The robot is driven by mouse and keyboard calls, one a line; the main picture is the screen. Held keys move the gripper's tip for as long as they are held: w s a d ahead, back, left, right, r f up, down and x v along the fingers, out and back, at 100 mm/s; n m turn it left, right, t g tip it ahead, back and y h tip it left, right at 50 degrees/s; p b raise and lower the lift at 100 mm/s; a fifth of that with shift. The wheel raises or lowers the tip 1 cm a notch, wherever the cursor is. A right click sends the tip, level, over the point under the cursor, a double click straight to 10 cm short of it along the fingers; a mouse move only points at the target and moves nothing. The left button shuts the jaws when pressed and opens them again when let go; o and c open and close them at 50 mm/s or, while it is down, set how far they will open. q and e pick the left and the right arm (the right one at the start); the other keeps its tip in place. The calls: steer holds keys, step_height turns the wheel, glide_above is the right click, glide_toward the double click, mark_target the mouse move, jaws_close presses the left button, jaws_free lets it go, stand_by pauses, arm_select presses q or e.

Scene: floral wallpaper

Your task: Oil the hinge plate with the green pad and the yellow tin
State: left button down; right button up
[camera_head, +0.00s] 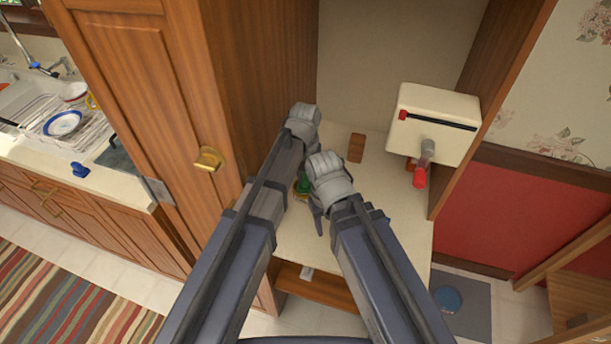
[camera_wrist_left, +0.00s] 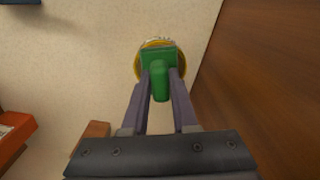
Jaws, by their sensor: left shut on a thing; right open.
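My left gripper (camera_wrist_left: 158,100) is shut on the green pad (camera_wrist_left: 158,72), gripping its raised handle. The pad is at the round yellow tin (camera_wrist_left: 139,66), whose rim shows around it in the left wrist view; whether they touch is unclear. In the head view, a bit of the green pad (camera_head: 303,185) shows between my arms, and the left fingers are mostly hidden. My right gripper (camera_head: 318,212) is open, low over the counter beside the pad. A grey metal plate (camera_head: 159,192) sits at the cabinet door's lower edge; I cannot tell whether it is the hinge plate.
A brown block (camera_head: 357,147) stands on the cream counter (camera_head: 390,215). The wooden cabinet (camera_head: 245,70) closes off the left. The counter's front right is clear.

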mark_target(305, 176)
arm_select(q)
steer(key=shift+s, duration=0.1)
step_height(305, 176, up, 7)
steer(key=p, duration=0.7)
arm_select(e)
step_height(305, 176, up, 7)
steer(key=shift+f, duration=0.1)
arm_select(q)
step_height(305, 176, down, 3)
steer(key=b, duration=0.3)
steer(key=shift+f, duration=0.1)
arm_select(e)
step_height(305, 176, down, 3)
steer(key=shift+r, duration=0.1)
arm_select(q)
steer(key=shift+r, duration=0.2)
